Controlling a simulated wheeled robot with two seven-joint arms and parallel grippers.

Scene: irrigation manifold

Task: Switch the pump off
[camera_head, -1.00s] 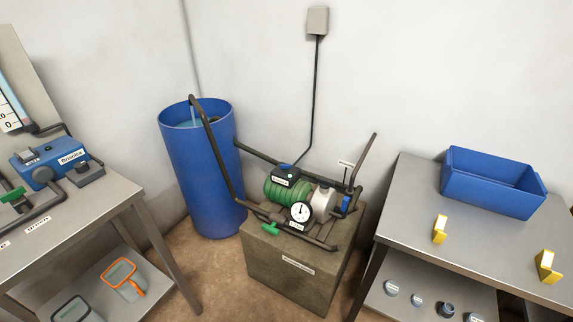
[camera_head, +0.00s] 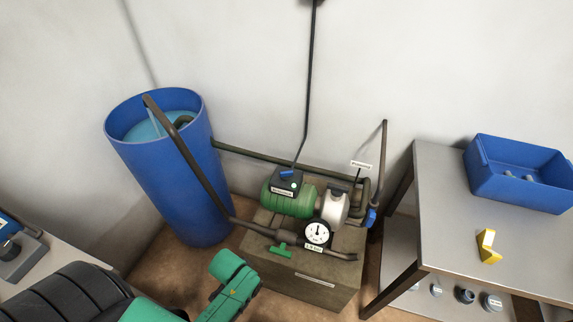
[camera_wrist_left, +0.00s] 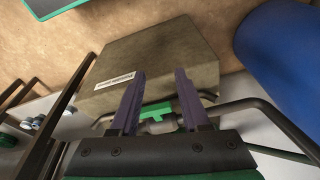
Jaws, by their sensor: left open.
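The pump (camera_head: 290,203) has a ribbed green motor body and sits on a concrete block (camera_head: 300,278). On top of it is a dark switch box (camera_head: 287,182) with a blue part on it and a label too small to read. A white dial gauge (camera_head: 318,232) and a green valve handle (camera_head: 282,251) are on the near pipe. My left arm comes in at the bottom left of the head view. In the left wrist view, my left gripper (camera_wrist_left: 160,85) is open and empty. The green handle (camera_wrist_left: 157,109) shows between its fingers, apparently beyond them.
A blue barrel (camera_head: 165,175) of water stands left of the pump, with a dark pipe slanting from its rim. Pipes and a hanging cable surround the pump.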

